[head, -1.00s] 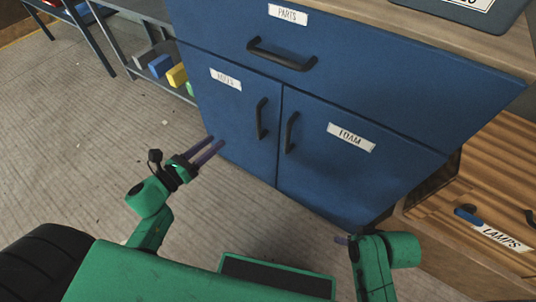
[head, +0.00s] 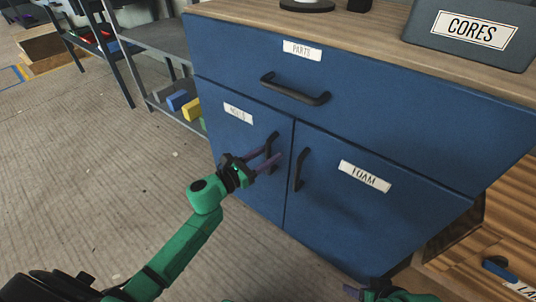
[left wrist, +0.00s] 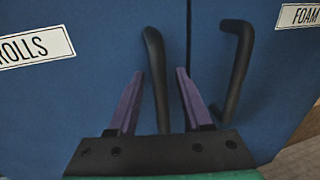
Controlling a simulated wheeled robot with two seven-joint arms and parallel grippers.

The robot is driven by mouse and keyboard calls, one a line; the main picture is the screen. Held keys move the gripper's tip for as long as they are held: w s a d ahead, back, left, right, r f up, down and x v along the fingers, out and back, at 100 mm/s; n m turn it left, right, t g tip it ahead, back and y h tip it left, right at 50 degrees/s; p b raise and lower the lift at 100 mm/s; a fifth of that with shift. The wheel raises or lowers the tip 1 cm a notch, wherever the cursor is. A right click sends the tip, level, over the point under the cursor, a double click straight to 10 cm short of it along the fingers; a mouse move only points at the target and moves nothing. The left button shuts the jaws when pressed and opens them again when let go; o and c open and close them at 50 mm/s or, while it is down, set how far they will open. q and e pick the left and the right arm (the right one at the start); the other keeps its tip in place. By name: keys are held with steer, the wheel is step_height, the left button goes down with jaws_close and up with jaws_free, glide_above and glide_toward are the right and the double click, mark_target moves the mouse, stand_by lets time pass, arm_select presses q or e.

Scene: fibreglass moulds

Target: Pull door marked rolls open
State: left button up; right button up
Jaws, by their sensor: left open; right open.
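The blue door marked ROLLS (head: 228,146) is the left lower door of the cabinet and is closed. Its label (left wrist: 36,47) reads clearly in the left wrist view. Its black upright handle (head: 273,150) is near the door's right edge; in the left wrist view the handle (left wrist: 155,75) stands between the two purple fingers. My left gripper (head: 268,163) is open, with its fingers on either side of the handle and apart from each other. My right gripper (head: 352,291) is low at the bottom edge of the head view, open and away from the doors.
The FOAM door (head: 350,210) with its own black handle (head: 299,170) is just right. The PARTS drawer (head: 340,85) is above. A CORES box (head: 470,35) stands on the worktop. A shelf with coloured blocks (head: 178,100) is left; floor in front is clear.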

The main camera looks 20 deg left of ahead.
arm_select(q)
steer(key=shift+c, duration=0.3)
jaws_close()
stand_by(1.1)
